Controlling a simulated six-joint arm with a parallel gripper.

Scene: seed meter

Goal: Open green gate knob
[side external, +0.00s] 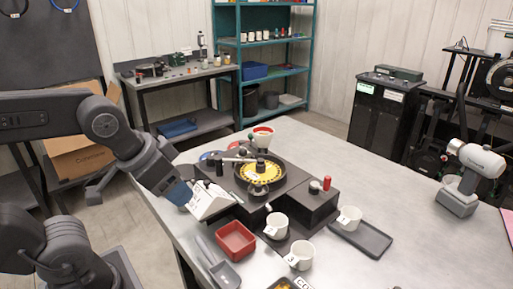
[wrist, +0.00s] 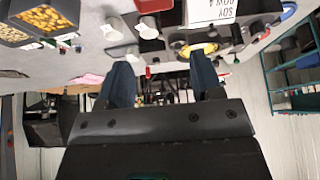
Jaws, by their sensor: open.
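The seed meter (side external: 290,200) is a dark block on the grey table with a round yellow seed plate (side external: 258,170) on top. A small green spot, possibly the green gate knob (side external: 251,136), shows at its far side beside a red-rimmed white cup; it is too small to be sure. I cannot make out a green knob in the wrist view. My gripper (side external: 179,192) hangs at the meter's left, close to a white sign block (side external: 210,202), apart from the green spot. In the wrist view my gripper (wrist: 162,78) has its dark blue fingers spread with nothing between them.
White cups (side external: 276,226) stand before the meter, beside a red tray (side external: 236,240) and a dark tray (side external: 362,238). A red knob (side external: 327,183) rises at the meter's right. The wrist view shows the sign (wrist: 212,10) reading SOY.

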